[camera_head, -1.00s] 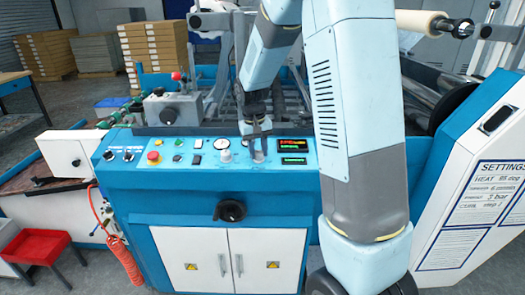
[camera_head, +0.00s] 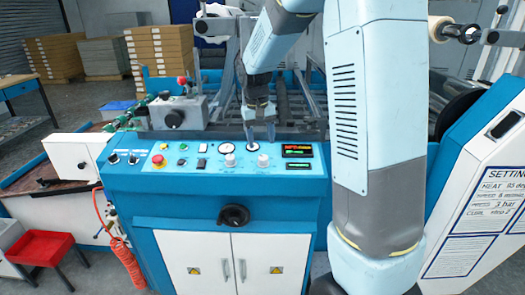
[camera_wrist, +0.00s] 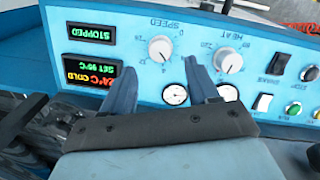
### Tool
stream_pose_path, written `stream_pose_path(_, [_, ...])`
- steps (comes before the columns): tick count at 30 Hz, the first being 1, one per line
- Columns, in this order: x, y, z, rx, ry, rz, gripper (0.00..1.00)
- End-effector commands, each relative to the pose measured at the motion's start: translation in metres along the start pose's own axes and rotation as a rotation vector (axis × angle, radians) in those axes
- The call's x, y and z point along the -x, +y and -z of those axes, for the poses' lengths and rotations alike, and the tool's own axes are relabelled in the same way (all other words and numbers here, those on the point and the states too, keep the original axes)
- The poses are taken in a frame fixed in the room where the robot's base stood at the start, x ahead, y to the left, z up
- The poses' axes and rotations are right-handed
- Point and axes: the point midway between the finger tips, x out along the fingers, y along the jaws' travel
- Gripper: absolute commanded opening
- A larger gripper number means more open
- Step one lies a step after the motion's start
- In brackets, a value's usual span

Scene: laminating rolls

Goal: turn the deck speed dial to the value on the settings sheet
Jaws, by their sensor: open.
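The white speed dial (camera_wrist: 160,48) sits on the blue control panel, marked SPEED in the wrist view, which shows the panel upside down. In the head view it is the right one of two dials (camera_head: 263,160). Its exact setting is too small to tell. My gripper (camera_head: 261,140) is open and empty just behind it, above the panel by the gauges. In the wrist view my gripper (camera_wrist: 160,67) has its fingers spread either side of the dial's line, apart from it. The settings sheet (camera_head: 495,210) is on the white slanted panel at right; its speed figure is blurred.
The heat dial (camera_wrist: 228,62) is beside the speed dial. A green display (camera_wrist: 91,33) reads STOPPED, with a temperature display (camera_wrist: 92,72) next to it. Gauges, buttons and a red emergency stop (camera_head: 158,160) share the panel.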

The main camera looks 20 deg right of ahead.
Motion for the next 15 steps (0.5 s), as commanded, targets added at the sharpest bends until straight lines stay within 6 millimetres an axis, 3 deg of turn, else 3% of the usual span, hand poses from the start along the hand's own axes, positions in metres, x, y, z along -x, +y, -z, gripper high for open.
stream_pose_path(6, [0.042,0.000,-0.001,0.000,0.003,0.000,0.60])
stream_pose_path(15, [0.070,0.000,-0.002,-0.001,-0.001,0.000,0.60])
